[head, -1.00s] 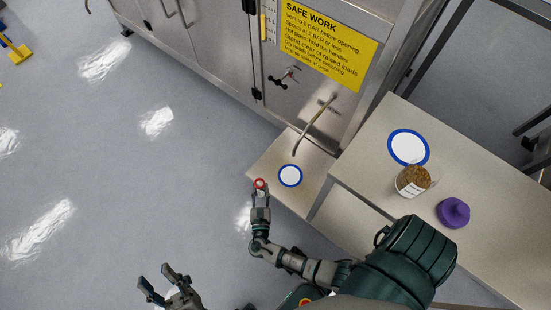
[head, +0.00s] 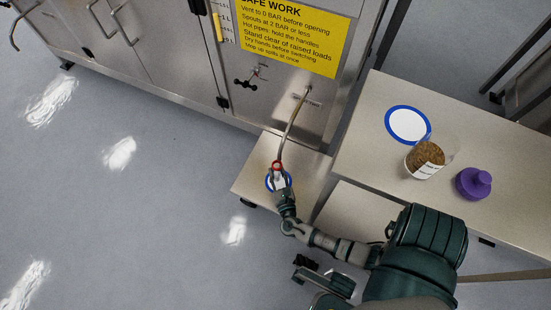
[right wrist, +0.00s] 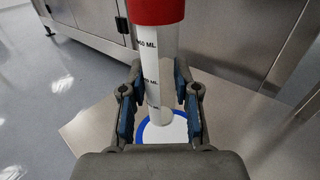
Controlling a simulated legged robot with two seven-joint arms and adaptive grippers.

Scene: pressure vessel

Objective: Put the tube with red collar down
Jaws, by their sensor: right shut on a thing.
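The tube with red collar (right wrist: 155,65) is upright in the right wrist view, clear-walled with volume marks. Its red collar is at the top and its foot is over or on a white disc with a blue rim (right wrist: 165,132). My right gripper (right wrist: 158,100) is shut on the tube below the collar. In the head view the red collar (head: 277,166) shows at the tip of my right gripper (head: 280,188), over the low shelf (head: 248,181). I cannot tell whether the tube touches the disc. My left gripper (head: 322,275) seems partly in view low down, its jaws unclear.
A bent metal spout (head: 291,130) comes down from the steel cabinet close behind the tube. The floor at left is clear.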

